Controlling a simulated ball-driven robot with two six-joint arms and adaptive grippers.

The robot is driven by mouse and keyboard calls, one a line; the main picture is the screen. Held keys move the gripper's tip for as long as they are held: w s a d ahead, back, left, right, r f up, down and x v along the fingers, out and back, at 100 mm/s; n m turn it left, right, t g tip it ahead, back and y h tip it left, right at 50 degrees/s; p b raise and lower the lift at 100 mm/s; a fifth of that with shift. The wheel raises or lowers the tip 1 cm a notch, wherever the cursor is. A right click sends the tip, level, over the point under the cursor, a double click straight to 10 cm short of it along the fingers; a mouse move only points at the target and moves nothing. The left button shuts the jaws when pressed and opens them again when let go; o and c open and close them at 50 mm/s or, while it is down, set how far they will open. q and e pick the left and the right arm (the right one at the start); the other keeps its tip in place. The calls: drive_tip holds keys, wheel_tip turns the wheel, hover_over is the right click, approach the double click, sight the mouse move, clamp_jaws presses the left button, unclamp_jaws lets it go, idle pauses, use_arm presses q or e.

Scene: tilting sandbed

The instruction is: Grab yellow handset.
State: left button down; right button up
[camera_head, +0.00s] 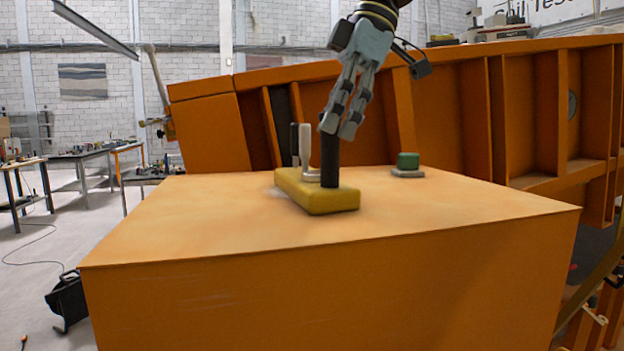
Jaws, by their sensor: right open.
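The yellow handset (335,202) lies flat on the orange box top near its middle. It is a long yellow block with a thick black post (330,165), a pale grey lever (305,150) and a thin black lever (294,145) standing up from it. My right gripper (341,127) comes down from above with its fingers pointing down. It is open. Its fingertips overlap the top of the thick black post in the picture; I cannot tell whether they touch it. My left gripper is not in view.
The orange box top (180,215) is mostly bare around the handset. A green button on a grey base (407,162) sits behind it to the right. The tall orange ribbed wall of the sandbed (530,110) rises behind. Workbenches (95,155) stand far left.

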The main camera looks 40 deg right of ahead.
drive_tip(key=p, duration=0.2)
hover_over(321, 187)
drive_tip(key=f, duration=0.4)
drive_tip(key=shift+d, duration=0.25)
drive_tip(key=shift+w+a+f, duration=0.2)
drive_tip(key=shift+f, duration=0.25)
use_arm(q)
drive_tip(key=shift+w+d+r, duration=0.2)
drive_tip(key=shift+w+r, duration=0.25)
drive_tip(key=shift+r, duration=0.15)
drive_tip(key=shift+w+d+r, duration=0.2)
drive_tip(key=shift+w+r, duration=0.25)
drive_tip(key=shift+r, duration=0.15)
use_arm(e)
drive_tip(key=shift+c, duration=0.2)
drive_tip(key=shift+s, duration=0.1)
drive_tip(key=shift+c, duration=1.2)
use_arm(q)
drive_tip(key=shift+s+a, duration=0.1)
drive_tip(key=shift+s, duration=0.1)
use_arm(e)
clamp_jaws()
